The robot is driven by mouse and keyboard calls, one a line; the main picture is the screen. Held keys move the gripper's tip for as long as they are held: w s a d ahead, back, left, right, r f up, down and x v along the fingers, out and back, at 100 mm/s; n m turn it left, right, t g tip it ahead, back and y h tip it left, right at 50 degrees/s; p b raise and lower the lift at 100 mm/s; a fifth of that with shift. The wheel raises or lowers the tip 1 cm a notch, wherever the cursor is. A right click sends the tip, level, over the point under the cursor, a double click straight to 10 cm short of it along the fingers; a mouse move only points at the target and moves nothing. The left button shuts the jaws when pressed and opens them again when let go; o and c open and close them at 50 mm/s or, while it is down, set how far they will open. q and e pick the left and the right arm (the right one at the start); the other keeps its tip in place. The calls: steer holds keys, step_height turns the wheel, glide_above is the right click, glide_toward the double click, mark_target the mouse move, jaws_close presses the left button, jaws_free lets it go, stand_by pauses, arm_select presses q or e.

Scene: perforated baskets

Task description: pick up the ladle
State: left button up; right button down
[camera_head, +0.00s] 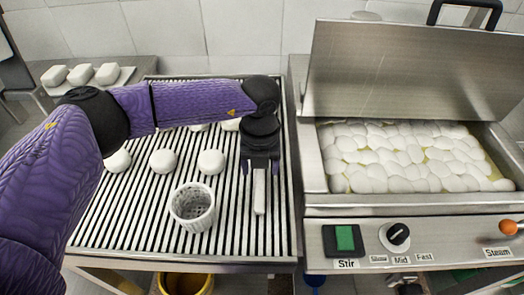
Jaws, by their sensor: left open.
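My left gripper (260,178) hangs over the right part of the slatted rack, pointing down, with its jaws open. A pale, narrow upright piece (260,192) shows at its fingers; I cannot tell whether it is part of the gripper or a handle. I cannot make out a ladle with certainty. A white perforated basket (192,207) stands upright on the rack, to the left of the gripper and apart from it. My right gripper is not in view.
Several white rounded pieces (163,161) lie on the slatted rack (150,225), partly behind my arm. At right, an open steel vat (320,175) holds many white pieces under a raised lid (410,70). Its front panel has a green button (345,238). A yellow bucket (186,284) is below.

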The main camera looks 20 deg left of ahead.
arm_select(q)
step_height(320, 180, down, 2)
steer(key=shift+f, duration=0.15)
steer(key=c, duration=0.9)
jaws_close()
steer(key=shift+r, duration=0.2)
